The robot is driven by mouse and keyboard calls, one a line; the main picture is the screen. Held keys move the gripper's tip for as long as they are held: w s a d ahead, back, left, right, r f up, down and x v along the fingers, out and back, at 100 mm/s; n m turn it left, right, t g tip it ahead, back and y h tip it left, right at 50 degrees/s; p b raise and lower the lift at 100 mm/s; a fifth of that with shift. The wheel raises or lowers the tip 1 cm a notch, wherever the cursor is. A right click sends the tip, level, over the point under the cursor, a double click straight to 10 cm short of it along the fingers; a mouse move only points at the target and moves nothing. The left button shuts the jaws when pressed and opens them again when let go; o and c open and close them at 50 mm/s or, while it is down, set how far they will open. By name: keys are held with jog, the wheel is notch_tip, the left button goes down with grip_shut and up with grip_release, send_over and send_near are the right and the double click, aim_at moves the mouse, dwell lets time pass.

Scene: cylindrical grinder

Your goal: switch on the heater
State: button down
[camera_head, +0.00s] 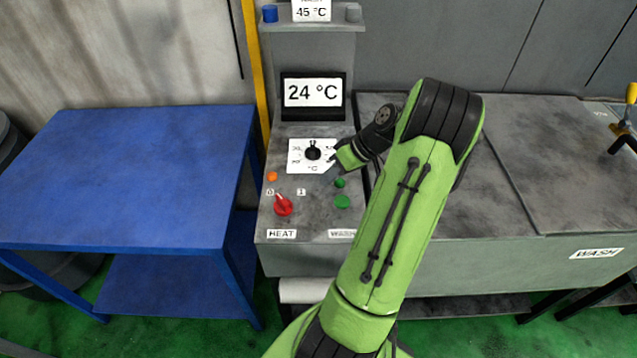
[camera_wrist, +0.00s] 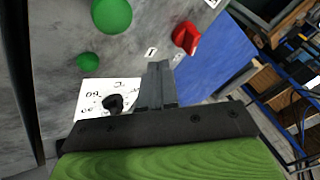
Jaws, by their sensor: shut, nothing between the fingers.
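The red heat switch (camera_head: 283,205) sits on the grey control panel (camera_head: 310,232) above the HEAT label (camera_head: 282,234). Its pointer tilts up-left toward the 0 mark, with the 1 mark to its right. The red switch also shows in the wrist view (camera_wrist: 186,38). An orange lamp (camera_head: 272,176) is above it. The black temperature dial (camera_head: 312,150) is on a white scale plate, and the display (camera_head: 313,93) reads 24 °C. My gripper (camera_head: 333,160) is over the panel by the dial plate's right side. In the wrist view my gripper (camera_wrist: 158,75) is shut and empty, apart from the red switch.
A green button (camera_head: 342,201) and a green lamp (camera_head: 340,183) are right of the red switch, above the WASH label. A blue table (camera_head: 120,170) stands left. The grey washer lid (camera_head: 560,160) is right. A yellow post rises behind the panel's left edge.

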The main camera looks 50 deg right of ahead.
aim_at(291, 205)
jog(key=b+x, duration=0.1)
jog(key=x, duration=0.7)
jog(key=shift+w+a+r, duration=0.1)
jog(key=shift+w+a, duration=0.15)
jog(key=shift+a, duration=0.7)
jog(key=shift+w+a+r, duration=0.1)
jog(key=shift+w+a, duration=0.15)
jog(key=shift+a, duration=0.7)
